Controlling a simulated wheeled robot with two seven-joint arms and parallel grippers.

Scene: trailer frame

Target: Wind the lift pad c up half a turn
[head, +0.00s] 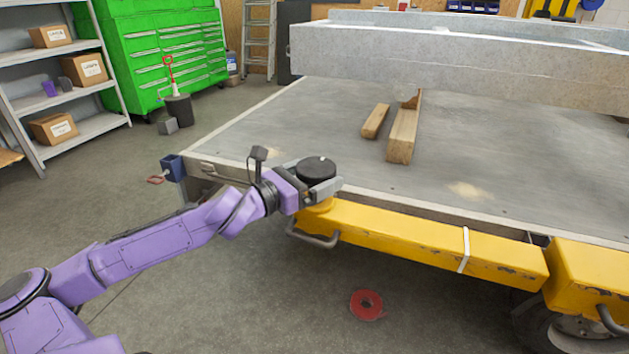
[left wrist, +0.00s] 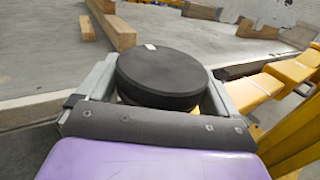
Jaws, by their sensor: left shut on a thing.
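The lift pad c is a round black disc (head: 316,168) at the front left corner of the trailer, above the yellow beam's end. It also shows in the left wrist view (left wrist: 163,72), with a small white mark near its far edge. My left gripper (head: 322,184) is shut on the pad, one grey finger on each side of it. The pad lies flat and level between the fingers. Its underside and stem are mostly hidden by the gripper. My right gripper is not in view.
The yellow beam (head: 390,232) runs along the trailer's front edge. Wooden blocks (head: 403,135) lie on the grey trailer deck (head: 300,125) under a large grey slab (head: 450,65). A red roll (head: 367,304) lies on the floor. Shelves and a green cabinet (head: 160,55) stand behind.

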